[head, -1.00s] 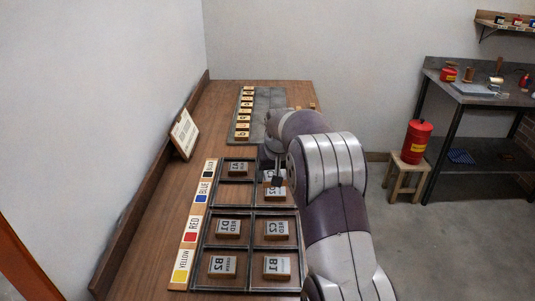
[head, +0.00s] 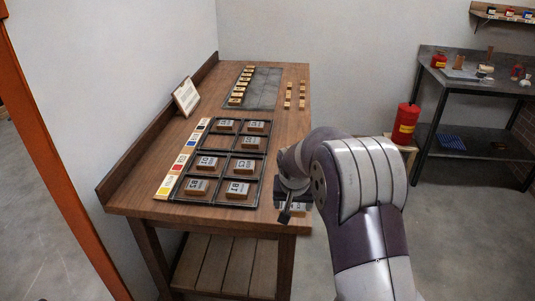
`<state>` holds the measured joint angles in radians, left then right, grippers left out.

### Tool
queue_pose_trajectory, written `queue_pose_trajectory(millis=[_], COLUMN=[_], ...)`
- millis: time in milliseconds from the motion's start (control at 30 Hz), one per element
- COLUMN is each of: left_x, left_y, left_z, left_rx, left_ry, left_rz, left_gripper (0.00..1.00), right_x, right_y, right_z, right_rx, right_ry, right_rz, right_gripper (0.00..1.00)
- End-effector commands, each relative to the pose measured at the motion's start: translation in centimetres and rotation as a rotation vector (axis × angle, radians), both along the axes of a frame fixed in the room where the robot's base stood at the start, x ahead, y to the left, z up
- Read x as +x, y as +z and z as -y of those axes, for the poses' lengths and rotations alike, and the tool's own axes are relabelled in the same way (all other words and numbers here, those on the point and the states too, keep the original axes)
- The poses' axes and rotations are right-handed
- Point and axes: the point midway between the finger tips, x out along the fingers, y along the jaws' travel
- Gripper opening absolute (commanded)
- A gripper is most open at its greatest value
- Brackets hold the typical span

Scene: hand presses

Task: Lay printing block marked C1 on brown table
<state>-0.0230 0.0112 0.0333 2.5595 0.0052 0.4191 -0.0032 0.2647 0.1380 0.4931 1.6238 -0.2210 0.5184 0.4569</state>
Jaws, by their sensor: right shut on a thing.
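My right gripper (head: 286,212) is shut on a printing block (head: 299,208) at the near right corner of the brown table (head: 250,226). The block shows a pale face and is partly hidden by the gripper and arm. Its mark cannot be read here, and I cannot tell whether it touches the tabletop. Several other wooden blocks with pale labels lie in the dark compartment tray (head: 221,203). The second compartment from the back in its left column (head: 220,143) is empty. My left gripper is not in view.
Colour labels (head: 180,160) run along the tray's left side. A grey board with small tiles (head: 262,88) lies farther back, with small pieces (head: 289,96) right of it. A sign (head: 186,97) leans at the left. A red can (head: 405,124) stands beyond my arm.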

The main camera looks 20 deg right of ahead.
Motion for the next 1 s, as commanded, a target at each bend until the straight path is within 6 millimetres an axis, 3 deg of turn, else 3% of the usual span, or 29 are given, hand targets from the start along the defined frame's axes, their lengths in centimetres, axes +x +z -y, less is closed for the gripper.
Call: queue_pose_trajectory(millis=[200, 333, 467, 667, 1000], left_x=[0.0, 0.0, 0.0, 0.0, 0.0], left_y=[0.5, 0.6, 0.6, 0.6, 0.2], left_z=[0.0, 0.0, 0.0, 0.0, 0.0], left_rx=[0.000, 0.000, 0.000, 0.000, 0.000], left_ry=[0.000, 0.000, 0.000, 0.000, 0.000], left_rz=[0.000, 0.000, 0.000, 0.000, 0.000], left_gripper=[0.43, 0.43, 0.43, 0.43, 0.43], right_x=[6.1, 8.1, 8.5, 8.5, 8.5], right_y=[-3.8, -4.9, -6.0, -9.2, -9.7], right_z=[1.7, 2.2, 2.4, 2.4, 2.3], right_rx=[0.001, 0.001, 0.001, 0.000, 0.000], right_ry=[0.000, -0.001, 0.000, 0.001, 0.001], right_rz=[-0.001, 0.002, -0.001, -0.001, 0.001], right_gripper=[0.41, 0.41, 0.41, 0.41, 0.41])
